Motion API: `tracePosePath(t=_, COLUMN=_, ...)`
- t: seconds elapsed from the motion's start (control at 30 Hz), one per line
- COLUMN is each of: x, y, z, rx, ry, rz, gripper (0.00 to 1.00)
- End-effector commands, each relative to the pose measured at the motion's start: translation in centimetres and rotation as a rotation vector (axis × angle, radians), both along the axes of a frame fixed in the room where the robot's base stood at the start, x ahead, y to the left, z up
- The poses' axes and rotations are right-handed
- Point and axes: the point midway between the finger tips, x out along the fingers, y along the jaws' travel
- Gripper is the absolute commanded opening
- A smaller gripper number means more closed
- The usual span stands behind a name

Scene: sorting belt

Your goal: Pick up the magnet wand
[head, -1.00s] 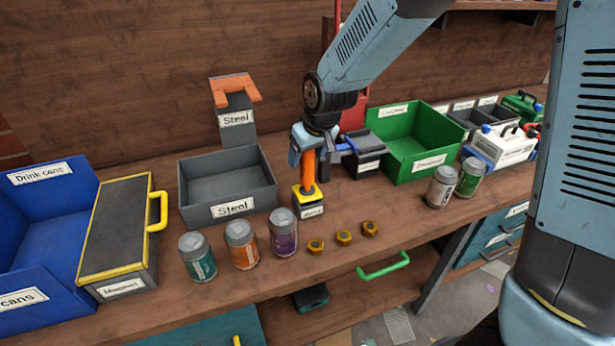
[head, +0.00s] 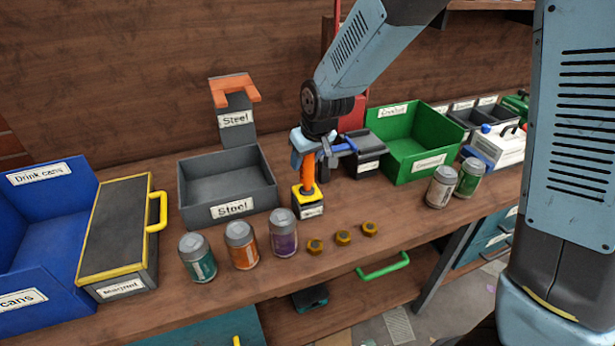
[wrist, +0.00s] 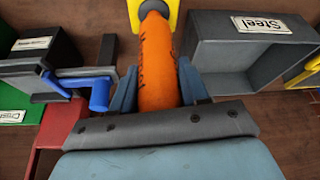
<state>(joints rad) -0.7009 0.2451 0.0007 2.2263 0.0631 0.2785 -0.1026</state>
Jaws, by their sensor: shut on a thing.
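The magnet wand (head: 308,173) has an orange handle and a yellow and black block at its foot. It stands upright on the bench, between the grey steel bin and the small dark press. My gripper (head: 310,152) is above the block, shut on the upper part of the orange handle. In the wrist view the orange handle (wrist: 157,65) runs between the two blue-grey fingers of my gripper (wrist: 158,90), and the yellow block shows at the top edge. Whether the wand's foot touches the bench is hard to tell.
The grey steel bin (head: 198,217) stands to the left and the green bin (head: 388,166) to the right. Cans (head: 241,246) and brass nuts (head: 343,238) line the bench front. A blue-handled device (head: 362,160) is close to the right of my gripper. A blue bin (head: 75,215) is far left.

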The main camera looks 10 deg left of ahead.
Motion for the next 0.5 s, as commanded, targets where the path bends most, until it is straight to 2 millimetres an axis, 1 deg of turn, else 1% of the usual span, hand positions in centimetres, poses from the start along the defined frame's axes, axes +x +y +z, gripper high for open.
tracePosePath(t=0.03, x=0.0, y=0.0, z=0.0, rx=0.000, ry=0.000, rz=0.000, gripper=0.14)
tracePosePath(t=0.1, x=0.0, y=0.0, z=0.0, rx=0.000, ry=0.000, rz=0.000, gripper=0.08)
tracePosePath(t=0.33, x=0.0, y=0.0, z=0.1, rx=0.001, ry=-0.001, rz=0.000, gripper=0.08)
tracePosePath(t=0.43, x=0.0, y=0.0, z=0.8, rx=0.002, ry=-0.002, rz=0.000, gripper=0.08)
tracePosePath(t=0.5, x=0.1, y=0.1, z=1.7, rx=0.003, ry=-0.004, rz=0.000, gripper=0.08)
